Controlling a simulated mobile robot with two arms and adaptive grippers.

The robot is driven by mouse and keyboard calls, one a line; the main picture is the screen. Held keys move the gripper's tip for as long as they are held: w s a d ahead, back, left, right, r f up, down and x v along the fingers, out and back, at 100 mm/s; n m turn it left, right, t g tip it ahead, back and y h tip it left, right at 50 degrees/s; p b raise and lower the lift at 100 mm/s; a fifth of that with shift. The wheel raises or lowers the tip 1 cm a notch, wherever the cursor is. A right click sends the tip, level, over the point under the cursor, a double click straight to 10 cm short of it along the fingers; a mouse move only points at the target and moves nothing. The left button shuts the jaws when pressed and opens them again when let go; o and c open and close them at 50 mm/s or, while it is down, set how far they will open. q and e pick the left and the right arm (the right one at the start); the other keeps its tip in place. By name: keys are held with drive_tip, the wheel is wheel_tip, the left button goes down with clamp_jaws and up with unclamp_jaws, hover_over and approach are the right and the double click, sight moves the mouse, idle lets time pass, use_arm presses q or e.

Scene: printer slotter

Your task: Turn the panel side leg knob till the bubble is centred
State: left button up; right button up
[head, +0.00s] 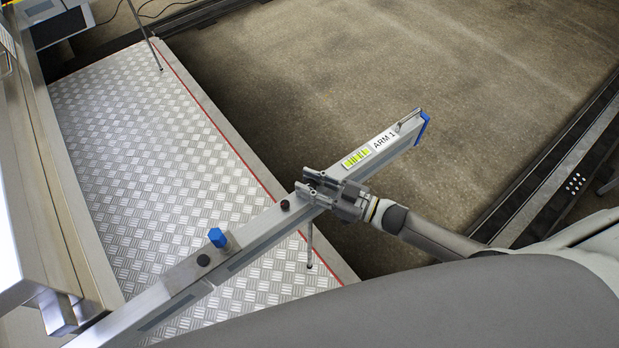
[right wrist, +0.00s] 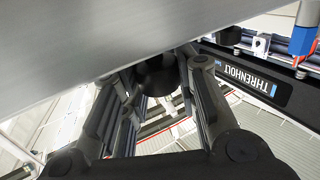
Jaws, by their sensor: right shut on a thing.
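A long metal beam (head: 255,222) marked ARM 1 runs from lower left to upper right in the head view. A yellow-green bubble level (head: 356,158) is set on its top; the bubble is too small to place. My right gripper (head: 311,190) is at the beam, below the level in the picture. In the right wrist view, its fingers close from both sides on a dark round knob (right wrist: 157,74) under the beam's grey underside (right wrist: 90,45). The knob is partly hidden by the fingers. My left gripper is not in view.
A blue knob (head: 217,237) and black caps (head: 285,205) sit on the beam. A chequered metal platform (head: 140,130) with a red edge line lies beneath. A thin leg (head: 309,247) stands under the beam. Open brown floor (head: 300,70) lies beyond. A THRENHOLT rail (right wrist: 245,82) shows in the wrist view.

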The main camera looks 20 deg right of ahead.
drive_tip(key=m+t+h+p, duration=0.1)
drive_tip(key=m+t+h, duration=0.2)
drive_tip(key=m+h, duration=0.1)
drive_tip(key=shift+s+t+h+p, duration=0.1)
drive_tip(key=shift+t+h+p, duration=0.2)
drive_tip(key=shift+h, duration=0.1)
drive_tip(key=m+t+h, duration=0.1)
drive_tip(key=h, duration=0.1)
drive_tip(key=shift+m+h, duration=0.3)
drive_tip(key=shift+m+t+h, duration=0.6)
drive_tip(key=shift+m+h, duration=0.8)
drive_tip(key=shift+h, duration=1)
drive_tip(key=o, duration=1.1)
drive_tip(key=shift+c, duration=0.2)
